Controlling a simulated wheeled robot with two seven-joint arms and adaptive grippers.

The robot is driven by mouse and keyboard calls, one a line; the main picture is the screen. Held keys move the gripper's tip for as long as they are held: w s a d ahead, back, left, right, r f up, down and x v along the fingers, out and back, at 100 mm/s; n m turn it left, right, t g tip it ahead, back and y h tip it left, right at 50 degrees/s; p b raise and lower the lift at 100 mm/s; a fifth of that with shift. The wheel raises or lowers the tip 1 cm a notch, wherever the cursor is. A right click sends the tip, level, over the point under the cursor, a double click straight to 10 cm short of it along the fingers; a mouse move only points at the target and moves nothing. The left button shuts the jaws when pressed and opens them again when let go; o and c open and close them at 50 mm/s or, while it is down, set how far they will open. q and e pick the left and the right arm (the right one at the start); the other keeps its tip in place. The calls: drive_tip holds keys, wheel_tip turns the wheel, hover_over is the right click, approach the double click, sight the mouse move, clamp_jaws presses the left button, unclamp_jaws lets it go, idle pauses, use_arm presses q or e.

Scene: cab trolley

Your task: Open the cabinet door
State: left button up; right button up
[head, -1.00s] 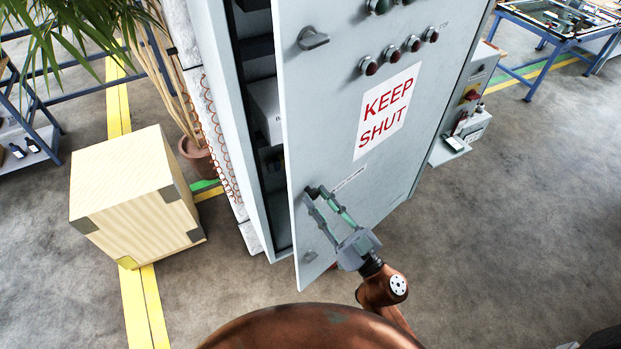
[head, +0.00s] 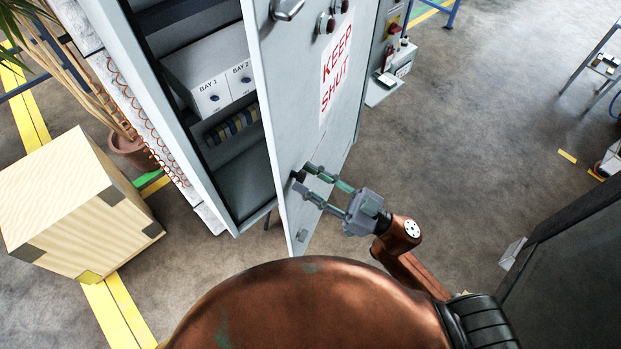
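The tall grey cabinet (head: 163,110) stands with its door (head: 283,118) ajar, and a wide gap shows the shelves inside. The door's front carries a red "KEEP SHUT" sign (head: 337,68). A small dark handle (head: 298,176) sits low on the door near its free left edge. My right gripper (head: 302,178) is at this handle, one fingertip on each side, and appears shut on it. The fingers partly hide the handle. Grey latches show on the door above and below the handle. My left gripper is out of view.
A light wooden crate (head: 75,205) stands on the floor at the left. A plant pot (head: 132,150) stands between it and the cabinet. Inside is a white box (head: 212,75) marked BAY 1 and BAY 2. Floor right of the door is clear; a dark panel (head: 575,265) stands at the lower right.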

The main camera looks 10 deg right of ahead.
drive_tip(key=shift+o, duration=0.7)
drive_tip(key=shift+s+r, duration=0.1)
drive_tip(key=shift+s, duration=0.05)
drive_tip(key=v, duration=0.7)
drive_tip(key=shift+d, duration=0.2)
